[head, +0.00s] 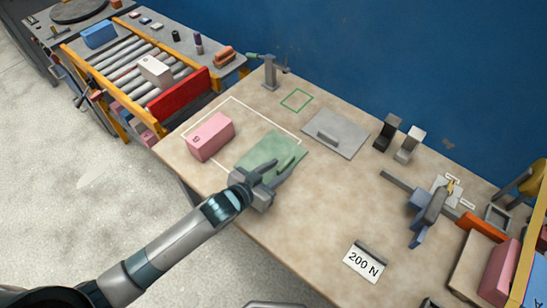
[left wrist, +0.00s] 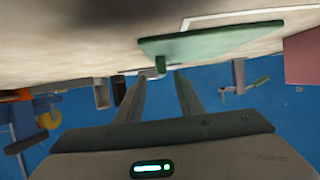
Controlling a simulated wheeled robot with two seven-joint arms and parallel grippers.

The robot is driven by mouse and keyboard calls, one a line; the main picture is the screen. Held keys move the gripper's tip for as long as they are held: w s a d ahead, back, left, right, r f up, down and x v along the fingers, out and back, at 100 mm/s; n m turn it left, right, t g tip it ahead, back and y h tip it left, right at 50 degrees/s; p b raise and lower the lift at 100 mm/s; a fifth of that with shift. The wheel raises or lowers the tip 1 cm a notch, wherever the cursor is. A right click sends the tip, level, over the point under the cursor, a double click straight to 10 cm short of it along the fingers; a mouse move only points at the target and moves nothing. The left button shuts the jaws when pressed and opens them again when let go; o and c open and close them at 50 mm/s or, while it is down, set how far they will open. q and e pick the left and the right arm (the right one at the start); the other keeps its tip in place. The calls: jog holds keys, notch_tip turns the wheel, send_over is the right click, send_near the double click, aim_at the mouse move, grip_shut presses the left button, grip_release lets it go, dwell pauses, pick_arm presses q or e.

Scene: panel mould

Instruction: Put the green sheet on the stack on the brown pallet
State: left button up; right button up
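The green sheet (head: 258,146) lies flat on the tan table, partly inside a white outline, with a raised green grip along one side. It also shows in the left wrist view (left wrist: 215,40), where a small green tab (left wrist: 161,64) stands out just beyond the fingertips. My left gripper (head: 281,167) is over the near right part of the sheet. Its two fingers (left wrist: 160,80) are apart with nothing visibly clamped between them. My right gripper is not in view.
A pink block (head: 210,136) stands left of the sheet. A grey plate with a handle (head: 336,134) lies to its right. A clamp-like device (head: 430,215), a "200 N" card (head: 363,262) and a pink box (head: 499,270) are farther right. A roller conveyor (head: 135,65) stands at upper left.

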aim_at(284, 163)
pick_arm(q)
jog(key=shift+w, duration=0.15)
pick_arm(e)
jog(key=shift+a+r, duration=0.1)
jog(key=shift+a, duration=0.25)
pick_arm(q)
jog(key=shift+w+d+f+p, duration=0.2)
jog(key=shift+w+d+p, duration=0.1)
jog(key=shift+w+p, duration=0.25)
jog(key=p+x, duration=0.1)
jog(key=x, duration=0.1)
jog(key=shift+w+d+f, duration=0.1)
jog(key=shift+w+f, duration=0.1)
jog(key=shift+w, duration=0.05)
jog(key=shift+w+d+f, duration=0.3)
jog(key=shift+w, duration=0.1)
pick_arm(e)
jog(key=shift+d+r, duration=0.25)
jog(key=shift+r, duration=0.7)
pick_arm(q)
grip_shut()
